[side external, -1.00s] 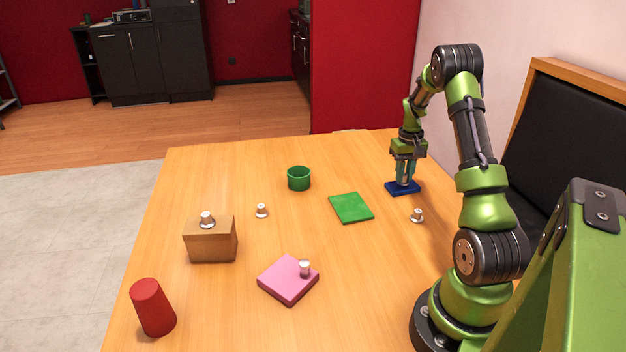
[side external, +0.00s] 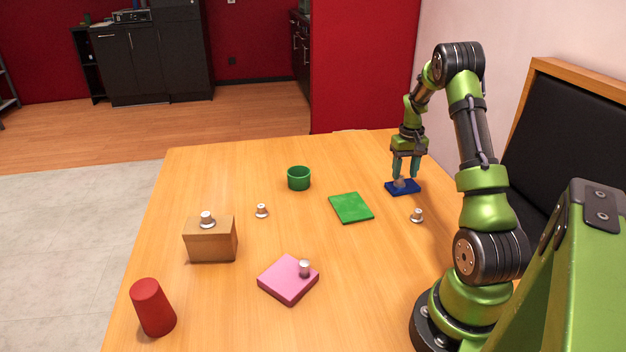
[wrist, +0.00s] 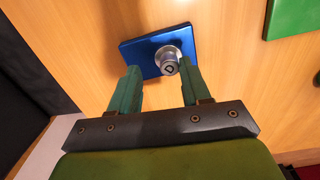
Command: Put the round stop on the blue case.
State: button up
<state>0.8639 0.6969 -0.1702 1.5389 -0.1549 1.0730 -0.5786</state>
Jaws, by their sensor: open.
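The blue case (side external: 391,188) lies flat on the table below my gripper (side external: 405,175). In the wrist view the blue case (wrist: 133,47) carries a silver stop (wrist: 168,58), standing upright near its right edge. A dark mark shows on the stop's top, too small to read surely. My gripper (wrist: 158,74) is open, with its two green fingers spread apart. The right finger appears close beside the stop; I cannot tell whether it touches. In the side view the stop is small and partly hidden by the fingers.
Similar stops sit on the brown box (side external: 212,244), the pink case (side external: 285,281), and bare table, one left (side external: 262,211) and one right (side external: 417,215). A green case (side external: 351,208), green cup (side external: 299,179) and red cylinder (side external: 152,307) stand clear.

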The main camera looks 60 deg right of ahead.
notch_tip(320, 180, up, 10)
jog(key=w+a+r+n+t, duration=0.1)
jog(key=w+a+r, duration=0.25)
jog(key=a, duration=0.35)
jog(key=w+a+r+t, duration=0.1)
jog(key=w+a+r, duration=0.1)
jog(key=a+r, duration=0.3)
jog(key=a+r+n+t, duration=0.2)
jog(key=a+r, duration=0.1)
jog(key=a, duration=1)
jog(key=s+a+t, duration=0.1)
jog(key=s+a, duration=0.2)
jog(key=a, duration=0.3)
jog(key=s+a+n+t+y, duration=0.1)
jog(key=s+a, duration=0.1)
jog(key=a, duration=0.4)
jog(key=s+a+f+n+t+y, duration=0.1)
jog(key=s+a, duration=0.2)
jog(key=a, duration=0.3)
jog(key=shift+s+a, duration=0.2)
jog(key=shift+s, duration=0.1)
